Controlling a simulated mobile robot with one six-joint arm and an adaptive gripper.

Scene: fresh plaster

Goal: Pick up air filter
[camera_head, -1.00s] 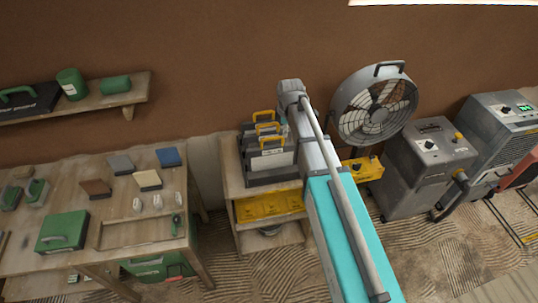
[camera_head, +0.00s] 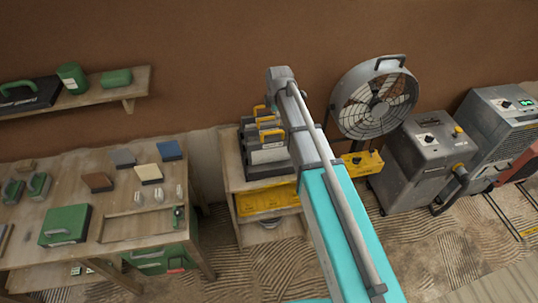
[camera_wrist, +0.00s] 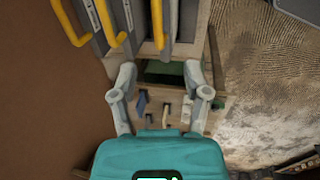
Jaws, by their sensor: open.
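The likely air filters are grey upright panels with yellow handles, standing in a row on a small wooden cart. In the head view the front filter (camera_head: 268,155) shows a pale face, with others behind it, and my arm partly covers their right side. In the wrist view the yellow handles of the filters (camera_wrist: 107,22) run across the top left and top middle. My gripper (camera_wrist: 160,72) is open and empty, with its two fingers spread just below the filters in that picture. The gripper itself is hidden in the head view.
The wooden cart (camera_head: 232,172) has a yellow item (camera_head: 262,201) on a lower shelf. A fan (camera_head: 372,102) and grey machines (camera_head: 425,165) stand to the right. A workbench (camera_head: 80,200) with green tools is at left. A brown wall rises close behind.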

